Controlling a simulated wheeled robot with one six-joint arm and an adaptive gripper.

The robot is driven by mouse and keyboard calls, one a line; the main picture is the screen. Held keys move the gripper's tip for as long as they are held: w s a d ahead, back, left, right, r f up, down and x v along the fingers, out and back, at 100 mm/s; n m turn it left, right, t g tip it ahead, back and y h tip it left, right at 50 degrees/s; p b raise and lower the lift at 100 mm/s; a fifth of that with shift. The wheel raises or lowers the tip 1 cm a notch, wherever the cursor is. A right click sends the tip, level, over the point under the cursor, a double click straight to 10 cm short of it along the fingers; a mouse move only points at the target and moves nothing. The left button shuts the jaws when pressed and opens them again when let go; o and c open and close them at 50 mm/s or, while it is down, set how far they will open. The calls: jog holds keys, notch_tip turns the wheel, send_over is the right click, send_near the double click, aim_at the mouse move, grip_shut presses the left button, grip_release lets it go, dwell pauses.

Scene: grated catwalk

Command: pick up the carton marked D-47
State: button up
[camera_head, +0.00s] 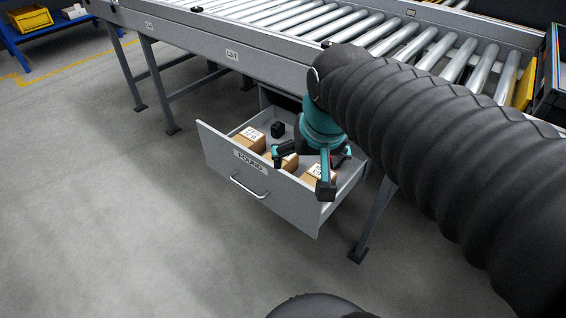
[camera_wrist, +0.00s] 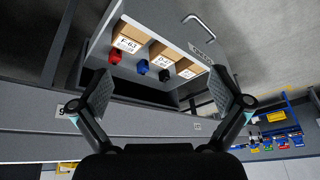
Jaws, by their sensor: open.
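The carton marked D-47 (camera_wrist: 167,52) is the middle one of three brown cartons in a row in an open grey drawer (camera_wrist: 98,58); its label is small but appears to read D-47. In the head view the middle carton (camera_head: 290,163) is partly hidden by a finger. The carton marked F-63 (camera_wrist: 132,32) is beside it on the left in the wrist view; a third carton (camera_wrist: 196,67) is on the right, its label unclear. My gripper (camera_head: 305,168) is open and empty above the drawer, its fingers (camera_wrist: 163,89) spread wide.
A red item (camera_wrist: 115,57), a blue item (camera_wrist: 142,67) and a black item (camera_wrist: 164,76) lie in the drawer beside the cartons. The drawer front with its handle (camera_head: 248,187) stands up in front. A roller conveyor (camera_head: 290,25) is above and behind. The floor (camera_head: 130,230) at left is clear.

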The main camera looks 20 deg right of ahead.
jog(key=w+f+m+g+b, duration=0.15)
jog(key=w+m, duration=0.35)
jog(key=w, duration=0.9)
jog(key=m+g, duration=0.3)
jog(key=m, duration=0.1)
send_over(290, 163)
jog(key=w+a, duration=0.3)
notch_tip(290, 163, down, 7)
notch_tip(290, 163, down, 8)
jog(key=shift+a+f+b, duration=0.1)
jog(key=shift+f+b, duration=0.15)
jog(key=shift+b, duration=0.6)
jog(key=shift+s+f, duration=0.15)
jog(key=shift+f, duration=1.15)
jog(key=shift+s+f, duration=0.1)
jog(key=shift+f, duration=1.15)
jog(key=c, duration=1.2)
